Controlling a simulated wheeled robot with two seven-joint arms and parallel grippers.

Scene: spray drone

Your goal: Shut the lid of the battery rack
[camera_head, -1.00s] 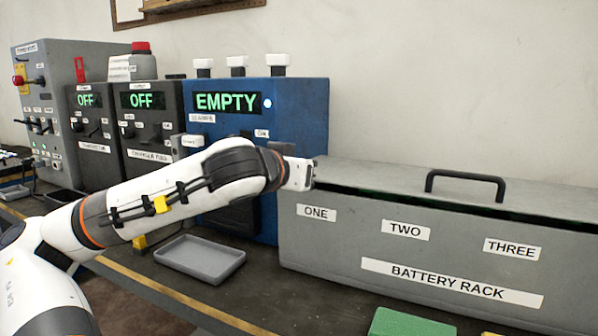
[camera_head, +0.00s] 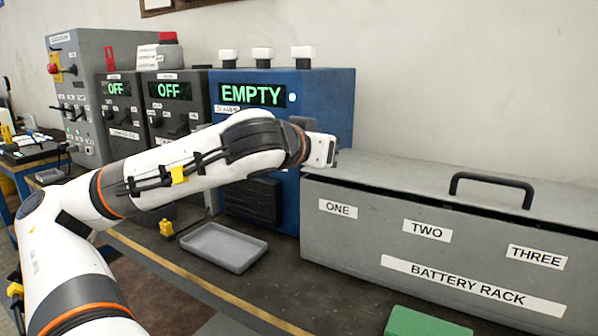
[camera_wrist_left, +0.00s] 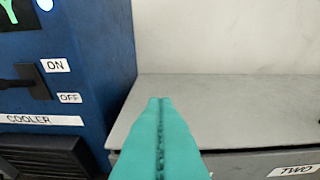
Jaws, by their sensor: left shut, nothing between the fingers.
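The battery rack (camera_head: 350,235) is a long grey box on the right of the bench in the head view, labelled ONE, TWO, THREE. Its grey lid (camera_head: 410,175), with a black handle (camera_head: 492,188), lies nearly flat over it. A thin dark gap runs along the lid's front edge. My left gripper (camera_head: 330,152) is at the lid's left end, its fingers hidden in this view. In the left wrist view its teal fingers (camera_wrist_left: 160,105) are shut together and empty, over the lid's left end (camera_wrist_left: 205,105); contact cannot be told. My right gripper is not in view.
The blue cooler box (camera_head: 335,110), reading EMPTY, stands close left of the rack. A grey tray (camera_head: 222,248) sits on the bench before it. A green block (camera_head: 425,322) lies in front of the rack. Grey machines reading OFF stand further left.

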